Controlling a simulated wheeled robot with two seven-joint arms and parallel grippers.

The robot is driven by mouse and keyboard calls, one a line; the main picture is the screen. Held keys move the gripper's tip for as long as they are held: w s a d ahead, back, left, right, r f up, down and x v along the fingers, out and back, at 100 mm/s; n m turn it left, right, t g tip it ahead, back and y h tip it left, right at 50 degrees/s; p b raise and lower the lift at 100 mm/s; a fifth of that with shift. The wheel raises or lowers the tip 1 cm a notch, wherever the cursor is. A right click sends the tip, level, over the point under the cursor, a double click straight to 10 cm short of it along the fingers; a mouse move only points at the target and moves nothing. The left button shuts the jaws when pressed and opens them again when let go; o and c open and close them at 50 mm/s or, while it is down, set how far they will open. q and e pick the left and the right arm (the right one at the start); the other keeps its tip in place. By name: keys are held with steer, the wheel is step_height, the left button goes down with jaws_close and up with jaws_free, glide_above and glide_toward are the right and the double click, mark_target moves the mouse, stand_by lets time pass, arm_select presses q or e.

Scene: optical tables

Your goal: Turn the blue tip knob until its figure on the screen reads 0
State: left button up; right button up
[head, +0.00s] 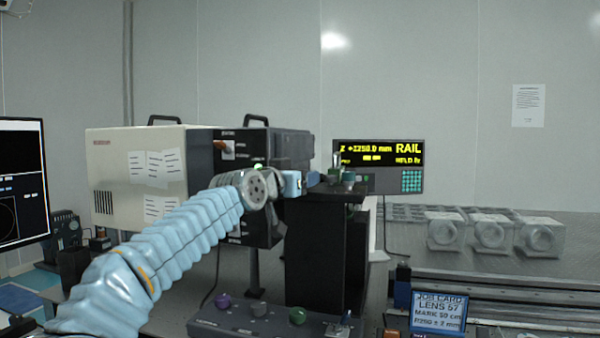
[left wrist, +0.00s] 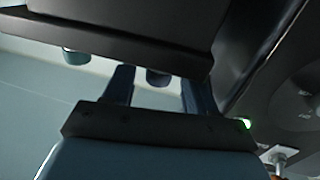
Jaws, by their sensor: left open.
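My left gripper (head: 316,180) reaches in from the left to the top of a black stand (head: 340,191). In the left wrist view the gripper (left wrist: 158,82) is open, its two dark blue fingers on either side of a small dark blue knob (left wrist: 158,77), apart from it as far as I can tell. A teal knob (left wrist: 76,57) hangs left of the fingers under a dark plate (left wrist: 120,35). The screen (head: 378,153) shows yellow text reading about "Z +2250.0 mm RAIL"; its smaller line is too blurred to read. My right gripper is not in view.
A control box (head: 240,327) with purple, grey and green knobs stands in front of the stand. A black and cream instrument (head: 140,170) is behind my left arm. Grey lens blocks (head: 489,234) stand behind.

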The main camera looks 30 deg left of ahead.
arm_select(q)
steer(key=shift+w, duration=0.3)
steer(key=c, duration=1.1)
steer(key=shift+o, duration=0.2)
steer(key=shift+a+f+h+b, duration=0.25)
steer(key=shift+h+b, duration=0.05)
steer(key=shift+b, duration=0.1)
steer(key=m+h+b, duration=0.2)
steer(key=h, duration=0.1)
steer(key=shift+w+a+f, duration=0.1)
steer(key=shift+m+h+b, duration=0.3)
steer(key=shift+m+h, duration=0.2)
steer(key=shift+h, duration=0.1)
steer(key=shift+r+m+g+h, duration=0.3)
steer(key=shift+m+g+h, duration=0.2)
steer(key=shift+m+h, duration=0.5)
